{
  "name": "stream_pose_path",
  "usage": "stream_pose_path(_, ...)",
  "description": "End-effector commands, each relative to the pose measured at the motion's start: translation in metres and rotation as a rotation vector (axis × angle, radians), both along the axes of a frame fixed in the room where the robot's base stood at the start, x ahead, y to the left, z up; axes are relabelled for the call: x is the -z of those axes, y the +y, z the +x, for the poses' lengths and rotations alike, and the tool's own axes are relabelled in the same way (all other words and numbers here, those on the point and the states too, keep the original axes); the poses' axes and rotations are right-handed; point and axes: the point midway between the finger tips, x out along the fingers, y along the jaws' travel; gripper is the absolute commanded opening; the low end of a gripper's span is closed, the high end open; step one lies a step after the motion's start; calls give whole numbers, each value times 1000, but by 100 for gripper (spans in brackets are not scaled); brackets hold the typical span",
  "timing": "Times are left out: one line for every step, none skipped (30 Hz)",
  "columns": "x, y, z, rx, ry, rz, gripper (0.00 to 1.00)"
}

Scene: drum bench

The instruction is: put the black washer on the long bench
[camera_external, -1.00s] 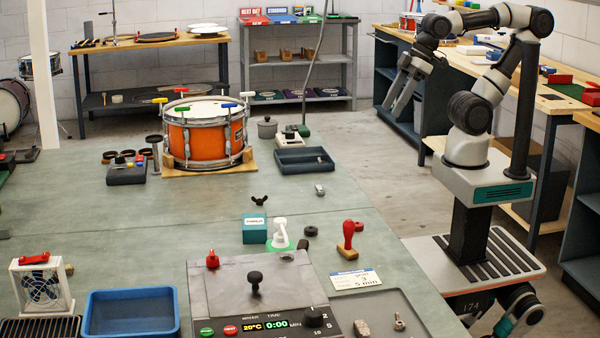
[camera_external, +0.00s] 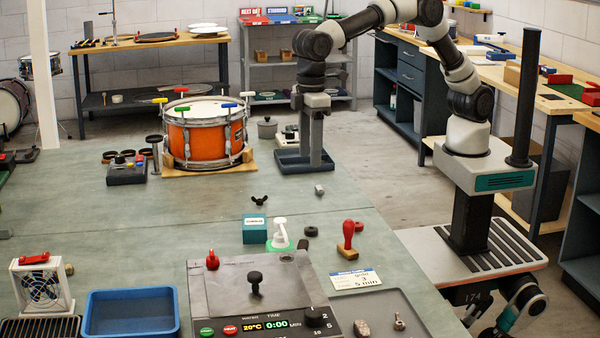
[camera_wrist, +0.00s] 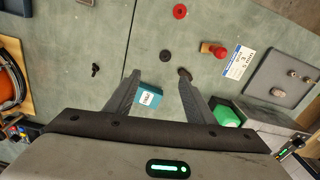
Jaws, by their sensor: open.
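The black washer (camera_external: 311,231) lies flat on the grey-green bench (camera_external: 200,225), between the teal box and the red-handled stamp. It also shows in the wrist view (camera_wrist: 165,56), just beyond my fingertips. My gripper (camera_external: 316,163) points down, open and empty, and appears over the dark tray in the outside view. In the wrist view my gripper (camera_wrist: 160,74) has its fingers apart, with the teal box (camera_wrist: 149,95) seen between them. A long wooden-topped bench (camera_external: 555,103) runs along the right wall. I cannot tell from the pictures which one is called the long bench.
A red washer (camera_external: 359,226), a red-handled stamp (camera_external: 347,240), a white dispenser (camera_external: 280,233) and a teal box (camera_external: 255,229) stand near the black washer. A dark wing nut (camera_external: 259,201) lies behind them. The orange drum (camera_external: 205,138) is at left. The bench's middle left is clear.

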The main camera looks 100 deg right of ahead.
Motion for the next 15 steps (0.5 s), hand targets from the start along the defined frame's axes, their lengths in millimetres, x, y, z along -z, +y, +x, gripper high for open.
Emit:
stream_pose_path(6, 5, 3, -2, 9, -3, 49)
stream_pose_path(9, 7, 5, -3, 12, -4, 49)
stream_pose_path(13, 8, 5, -3, 14, -5, 49)
stream_pose_path(16, 9, 6, -3, 16, -5, 49)
stream_pose_path(20, 9, 6, -3, 17, -7, 49)
stream_pose_path(26, 10, 6, -3, 18, -7, 49)
stream_pose_path(31, 9, 5, -3, 18, -7, 49)
stream_pose_path(37, 9, 5, -3, 18, -7, 49)
stream_pose_path(46, 9, 5, -3, 19, -7, 49)
stream_pose_path(53, 9, 5, -3, 19, -7, 49)
stream_pose_path(60, 9, 5, -3, 20, -7, 49)
stream_pose_path(68, 9, 5, -3, 19, -7, 49)
stream_pose_path(75, 9, 5, -3, 19, -7, 49)
stream_pose_path(82, 9, 5, -4, 18, -7, 49)
stream_pose_path(90, 9, 5, -3, 19, -7, 49)
